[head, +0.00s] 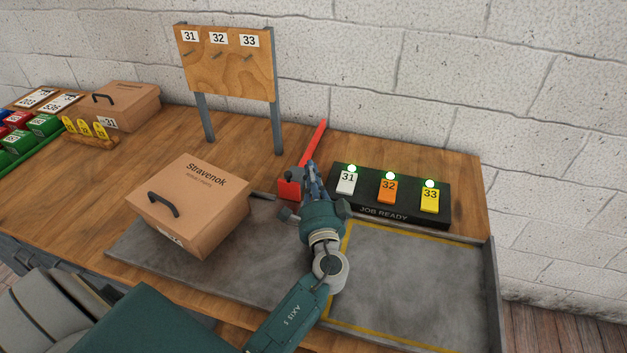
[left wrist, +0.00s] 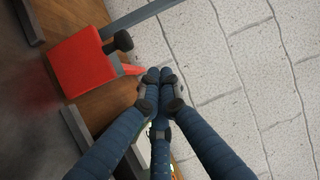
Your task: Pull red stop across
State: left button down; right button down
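The red stop shows in the head view as a red block (head: 286,189) with a long red bar (head: 318,137) running back towards the wall. In the left wrist view the red block (left wrist: 82,62) is large at the upper left, with a dark knob (left wrist: 123,41) and a grey bar beside it. My left gripper (head: 311,168) is just right of the block and hides part of the bar. Its fingertips (left wrist: 160,74) come together with nothing visible between them, apart from the block and knob. My right gripper is not in view.
A black JOB READY rack (head: 400,215) with tags 31, 32 and 33 and lit green lamps stands to the right. A cardboard box (head: 220,205) sits left on the grey mat. The yellow-outlined area (head: 415,285) is empty. A numbered board (head: 228,75) stands behind.

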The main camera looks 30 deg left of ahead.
aim_at(299, 183)
pick_arm(q)
jog(key=shift+s+a+f+p, duration=0.2)
jog(key=shift+s+a+p, duration=0.9)
jog(key=shift+a+p, duration=0.1)
jog(key=shift+w, duration=0.1)
jog(key=shift+f, duration=0.1)
